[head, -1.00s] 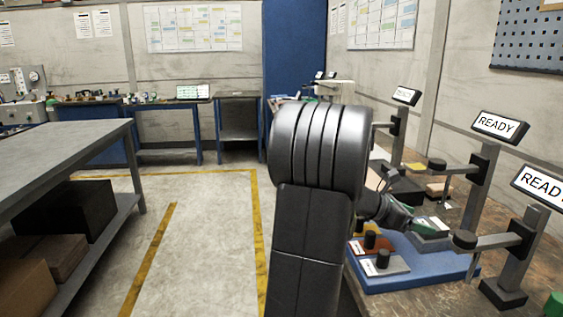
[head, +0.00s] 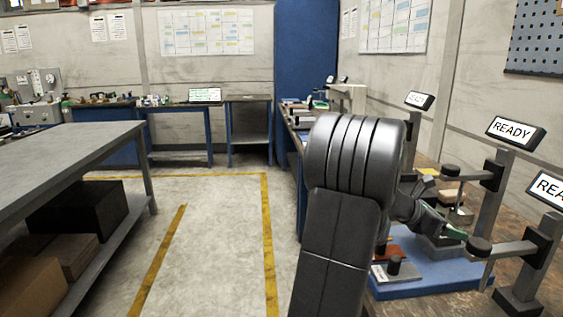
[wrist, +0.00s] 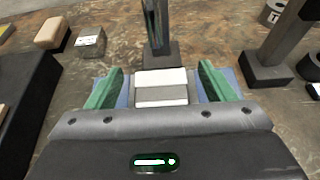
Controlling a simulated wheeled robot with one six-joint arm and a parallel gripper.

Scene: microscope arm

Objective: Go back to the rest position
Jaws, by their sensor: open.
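My gripper (wrist: 160,88) shows in the wrist view with its two green fingers spread wide apart and nothing held between them. Beyond the fingers is a white and grey block (wrist: 161,78) on a blue surface, in front of a dark upright post. In the head view my gripper (head: 452,231) is partly hidden by my own arm, with a green finger showing above the blue tray (head: 430,284) on the right-hand bench. It is close to the end of a microscope arm (head: 482,246).
Stands with READY screens (head: 515,131) line the right bench. Dark posts (wrist: 270,68) rise close to my gripper on its right. A grey table (head: 70,150) stands at left. The floor between, marked with yellow lines (head: 268,240), is clear.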

